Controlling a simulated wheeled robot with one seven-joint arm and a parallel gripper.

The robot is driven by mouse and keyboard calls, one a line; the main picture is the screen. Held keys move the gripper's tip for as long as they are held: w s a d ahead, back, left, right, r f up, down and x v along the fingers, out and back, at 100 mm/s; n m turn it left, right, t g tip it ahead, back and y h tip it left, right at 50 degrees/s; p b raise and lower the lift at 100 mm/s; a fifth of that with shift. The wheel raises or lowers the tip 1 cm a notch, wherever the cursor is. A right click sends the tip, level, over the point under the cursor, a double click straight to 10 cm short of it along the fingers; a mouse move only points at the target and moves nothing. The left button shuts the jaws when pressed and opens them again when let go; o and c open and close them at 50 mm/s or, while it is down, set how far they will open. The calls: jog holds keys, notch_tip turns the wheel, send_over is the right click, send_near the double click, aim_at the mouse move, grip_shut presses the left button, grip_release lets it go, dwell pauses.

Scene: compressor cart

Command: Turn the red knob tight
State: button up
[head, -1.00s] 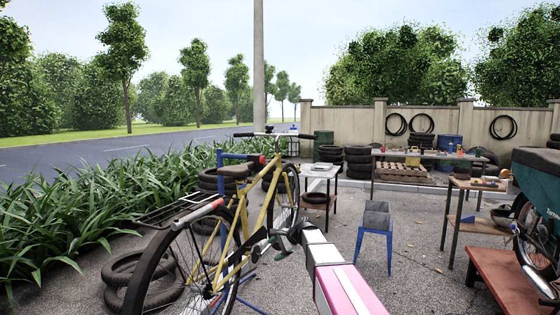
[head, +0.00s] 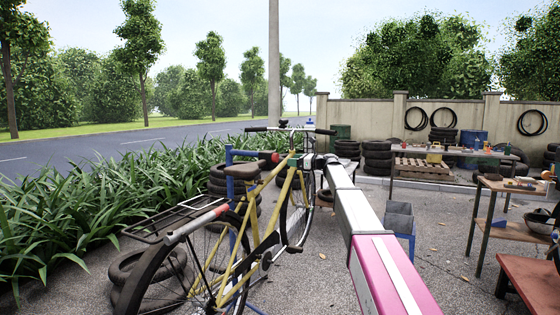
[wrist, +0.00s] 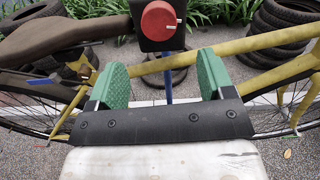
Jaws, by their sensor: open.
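The red knob (wrist: 160,20) faces me at the top of the wrist view. It is round with a white mark at its right side and sits on a black clamp block (wrist: 150,44). In the head view the knob (head: 274,158) is a small red spot by the yellow bicycle's (head: 262,235) frame. My gripper (wrist: 163,77) is open, with green pads on both fingers. Nothing is between the pads, and the knob lies beyond the fingertips, roughly centred between them. In the head view my gripper (head: 302,161) is just right of the knob.
The bicycle's saddle (wrist: 65,32) and yellow frame tube (wrist: 230,44) run close around the fingers. The blue repair stand (head: 229,160) carries the clamp. Stacked tyres (head: 150,275) lie at the left. A workbench (head: 440,154) stands farther back; paving between is mostly open.

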aim_at(278, 159)
jog(key=x, duration=0.8)
jog(key=shift+w+a+f, duration=0.1)
jog(key=shift+a, duration=0.15)
jog(key=shift+c, duration=0.2)
jog(key=c, duration=0.9)
